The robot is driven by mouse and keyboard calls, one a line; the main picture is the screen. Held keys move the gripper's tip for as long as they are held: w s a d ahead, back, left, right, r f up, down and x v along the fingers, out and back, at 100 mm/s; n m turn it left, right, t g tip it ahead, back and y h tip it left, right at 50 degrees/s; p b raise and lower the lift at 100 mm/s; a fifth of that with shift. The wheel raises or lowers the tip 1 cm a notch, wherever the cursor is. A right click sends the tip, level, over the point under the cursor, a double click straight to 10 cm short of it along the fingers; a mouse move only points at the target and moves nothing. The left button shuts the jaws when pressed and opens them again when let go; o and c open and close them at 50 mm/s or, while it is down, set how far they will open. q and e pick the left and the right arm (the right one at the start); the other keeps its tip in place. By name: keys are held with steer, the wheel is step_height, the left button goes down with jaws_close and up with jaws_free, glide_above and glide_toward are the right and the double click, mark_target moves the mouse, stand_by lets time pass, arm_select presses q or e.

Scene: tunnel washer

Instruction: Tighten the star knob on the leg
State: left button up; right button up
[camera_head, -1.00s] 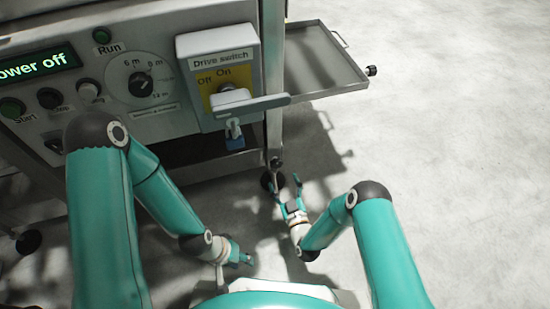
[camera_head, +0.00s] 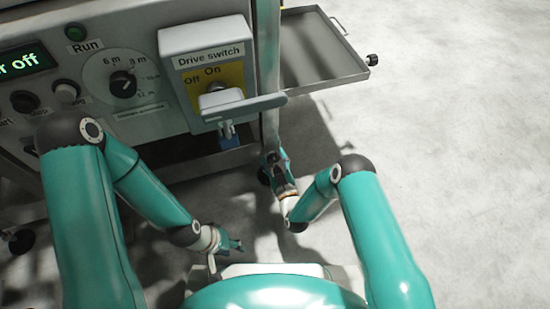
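The machine's leg (camera_head: 270,125) is a grey upright post at the front right corner of the cabinet. My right gripper (camera_head: 276,156) is at the lower end of this leg, with a finger on either side of the spot where the small dark star knob sits. The knob is mostly hidden by the gripper, and I cannot tell whether the fingers touch it. My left gripper (camera_head: 238,245) is low, in front of the machine and near my own base, away from the leg. It is small and seen from above, so its opening is unclear.
A drive switch box (camera_head: 205,42) with a lever and a blue padlock (camera_head: 229,142) juts out above left of the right gripper. A metal tray (camera_head: 340,72) sticks out right of the leg. A dark caster (camera_head: 264,177) is at the leg's foot. Floor to the right is clear.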

steer(key=c, duration=0.5)
steer(key=shift+w+d, duration=0.1)
steer(key=shift+d, duration=0.1)
steer(key=shift+c, duration=0.8)
steer(key=shift+a, duration=0.1)
